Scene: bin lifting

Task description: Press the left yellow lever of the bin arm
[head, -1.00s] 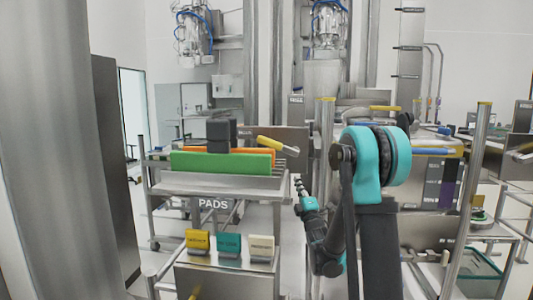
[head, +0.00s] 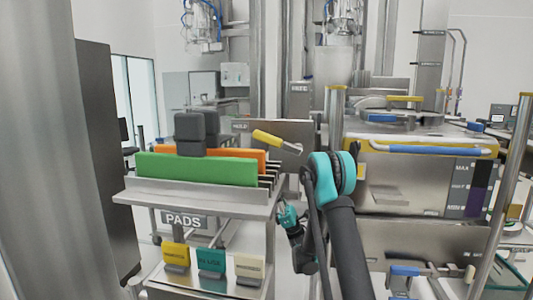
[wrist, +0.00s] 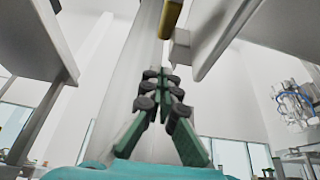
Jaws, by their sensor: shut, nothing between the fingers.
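In the head view, a yellow lever (head: 267,137) with a silver end stands out above the green board, tilted down to the right. I cannot tell what it is fixed to. My gripper (head: 284,211) is below it, beside the right edge of the pad cart, and its fingertips are hard to make out there. In the wrist view my gripper (wrist: 163,76) is shut and empty, its green fingers together and pointing up the picture. A yellow bar (wrist: 172,17) with a grey block hangs just beyond the fingertips, apart from them; I cannot tell whether it is the same lever.
The pad cart (head: 190,197) carries a green board (head: 195,168), an orange board and dark blocks. Yellow, teal and cream pads stand in front. A steel bin (head: 400,185) with a blue handle (head: 430,149) is right of my arm. A post (head: 335,105) stands between.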

